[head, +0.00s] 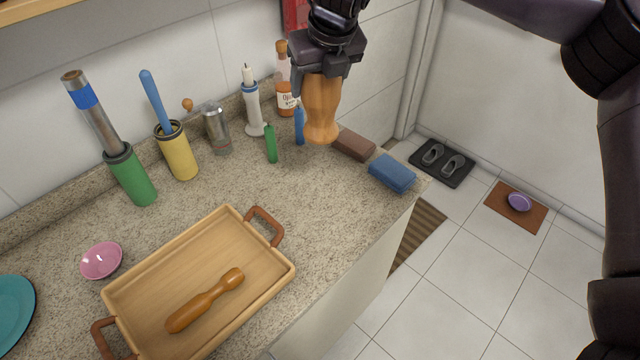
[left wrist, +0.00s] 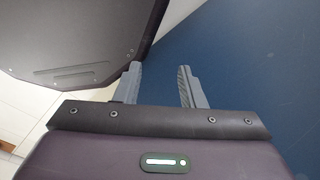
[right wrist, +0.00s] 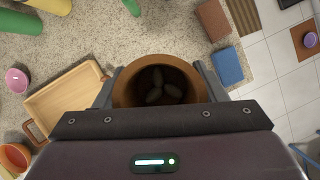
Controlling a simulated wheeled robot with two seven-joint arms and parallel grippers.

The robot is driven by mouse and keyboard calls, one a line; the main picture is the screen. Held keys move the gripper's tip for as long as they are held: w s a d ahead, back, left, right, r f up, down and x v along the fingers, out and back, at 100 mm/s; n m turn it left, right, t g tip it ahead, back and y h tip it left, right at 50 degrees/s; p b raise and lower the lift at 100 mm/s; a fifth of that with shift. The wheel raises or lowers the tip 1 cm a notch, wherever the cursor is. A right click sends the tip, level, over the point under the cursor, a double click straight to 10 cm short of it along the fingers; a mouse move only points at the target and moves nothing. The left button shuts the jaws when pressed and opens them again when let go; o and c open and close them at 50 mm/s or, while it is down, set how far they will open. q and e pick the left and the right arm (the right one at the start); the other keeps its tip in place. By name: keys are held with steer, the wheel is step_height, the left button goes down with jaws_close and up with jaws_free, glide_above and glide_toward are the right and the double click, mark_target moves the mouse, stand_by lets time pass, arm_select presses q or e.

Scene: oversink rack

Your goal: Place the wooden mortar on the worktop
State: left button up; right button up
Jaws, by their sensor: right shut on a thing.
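The wooden mortar (head: 321,108) is orange-brown, with a narrowed waist and a wider foot, and hangs upright in my right gripper (head: 322,72). In the right wrist view its round mouth (right wrist: 126,92) faces the camera, with several dark lumps inside, and a finger lies on each side. My right gripper is shut on it. The mortar is over the back right part of the speckled stone worktop (head: 290,205); I cannot tell whether its foot touches. My left gripper (left wrist: 160,85) shows only in the left wrist view, its fingers apart with nothing between them.
A wooden tray (head: 240,222) holds a wooden pestle (head: 205,300). Close to the mortar are a brown block (head: 354,145), a blue block (head: 392,173), a green stick (head: 271,144) and a sauce bottle (head: 285,95). Open worktop lies between the tray and the blocks.

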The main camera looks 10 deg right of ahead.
mark_target(328, 136)
step_height(328, 136, down, 19)
steer(key=b, duration=0.2)
steer(key=shift+b, duration=0.35)
steer(key=shift+f, duration=0.15)
steer(key=o, duration=1.5)
steer(key=p+v, duration=0.2)
steer(key=v, duration=1)
